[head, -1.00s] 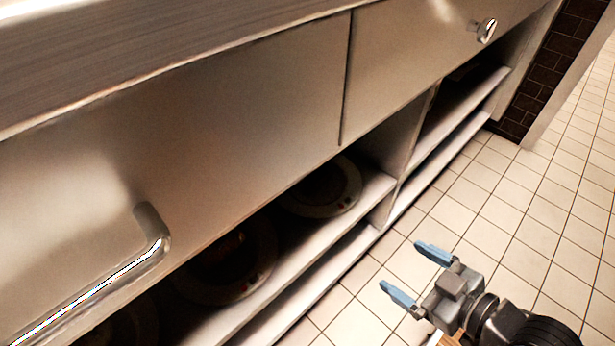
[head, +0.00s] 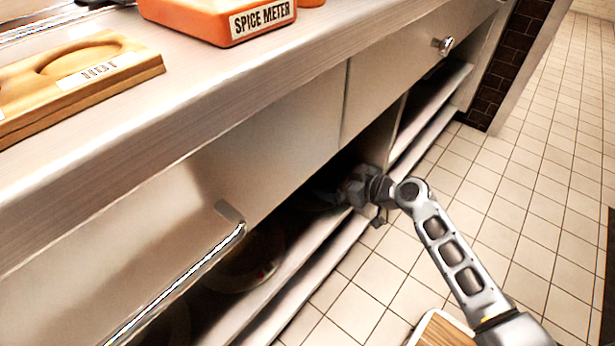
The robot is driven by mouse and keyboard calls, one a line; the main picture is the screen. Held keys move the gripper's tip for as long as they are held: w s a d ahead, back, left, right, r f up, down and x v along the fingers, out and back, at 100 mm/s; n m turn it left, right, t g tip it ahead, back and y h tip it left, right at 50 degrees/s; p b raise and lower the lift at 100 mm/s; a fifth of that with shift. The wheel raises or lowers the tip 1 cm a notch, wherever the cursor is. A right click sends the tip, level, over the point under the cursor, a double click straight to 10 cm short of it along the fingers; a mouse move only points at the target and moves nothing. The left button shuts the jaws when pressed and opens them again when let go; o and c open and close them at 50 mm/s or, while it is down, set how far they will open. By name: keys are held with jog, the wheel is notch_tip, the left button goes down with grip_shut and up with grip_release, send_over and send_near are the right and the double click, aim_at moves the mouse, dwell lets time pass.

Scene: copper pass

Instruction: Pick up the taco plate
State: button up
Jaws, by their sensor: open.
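Round plates sit in shadow on the shelf under the counter. A farther plate (head: 308,203) is mostly hidden by shadow and by my gripper. I cannot tell from the picture which one is the taco plate. My gripper (head: 328,195) is open and reaches in over the shelf edge at the farther plate. Its fingertips are dim, and I cannot tell whether they touch the plate.
The steel counter front hangs low over the shelf (head: 300,262), with a long bar handle (head: 180,285) and a knob (head: 441,46). On top are an orange spice meter box (head: 210,18) and a wooden board (head: 110,80).

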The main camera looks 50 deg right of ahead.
aim_at(315, 176)
jog(key=shift+b+x, duration=0.95)
jog(key=shift+x, duration=2.6)
jog(key=shift+s+d+f, duration=0.1)
jog(key=shift+d+f, duration=0.05)
